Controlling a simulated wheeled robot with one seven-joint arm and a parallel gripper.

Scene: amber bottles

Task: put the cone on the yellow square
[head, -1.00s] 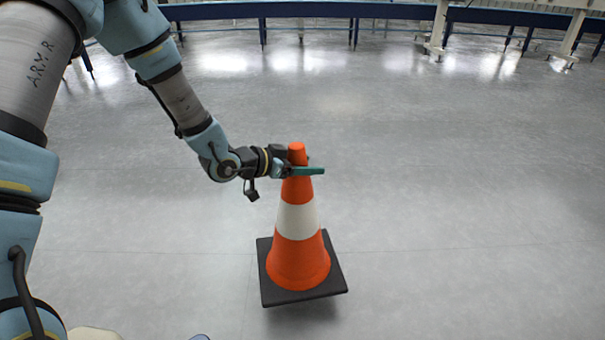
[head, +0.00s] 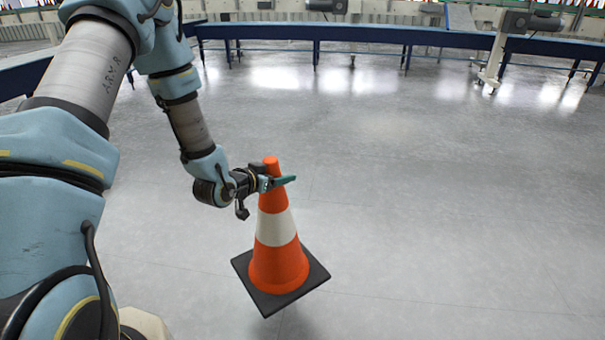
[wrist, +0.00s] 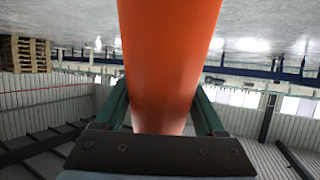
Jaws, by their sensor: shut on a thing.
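The orange cone (head: 279,262) has a white band and a square black base. My gripper (head: 278,182) is shut on the cone near its top in the head view. The cone hangs slightly tilted, and its base appears to be above the floor. In the wrist view, the cone's orange side (wrist: 168,60) fills the middle, between the two green fingers (wrist: 163,110). The yellow square is not in view in either picture.
Grey open floor (head: 430,200) lies around and beyond the cone. Blue conveyor frames (head: 400,37) run along the back. In the wrist view, wooden pallets (wrist: 25,55) show at the left.

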